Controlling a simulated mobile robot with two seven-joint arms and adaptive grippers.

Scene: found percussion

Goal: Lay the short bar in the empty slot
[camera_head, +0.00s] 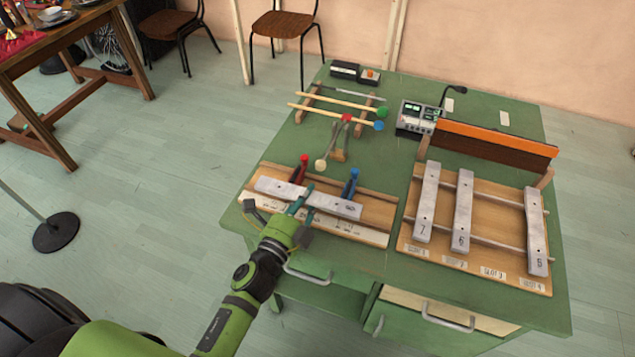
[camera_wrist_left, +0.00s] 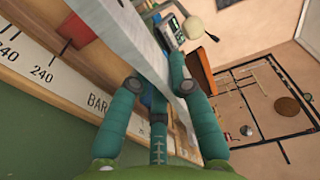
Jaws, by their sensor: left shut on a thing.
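The short bar (camera_head: 332,204) is a pale grey metal bar over the wooden measuring rack (camera_head: 373,236) at the table's front left. My left gripper (camera_head: 301,199) is shut on it near its middle. In the wrist view the bar (camera_wrist_left: 146,42) passes between the teal fingers (camera_wrist_left: 158,84). I cannot tell whether the bar touches the rack. The slot board (camera_head: 417,247) on the right holds grey bars marked 7 (camera_head: 427,202), 6 (camera_head: 462,212) and 5 (camera_head: 536,232). The empty slot (camera_head: 497,228), at the SLOT 3 label, lies between bars 6 and 5. My right gripper is not in view.
A red clamp (camera_head: 300,170) and a blue clamp (camera_head: 350,184) stand at the rack behind the bar. Mallets (camera_head: 340,109) lie on a stand farther back. An orange-topped board (camera_head: 495,139) rises behind the slot board. A small grey device (camera_head: 418,117) stands beside it.

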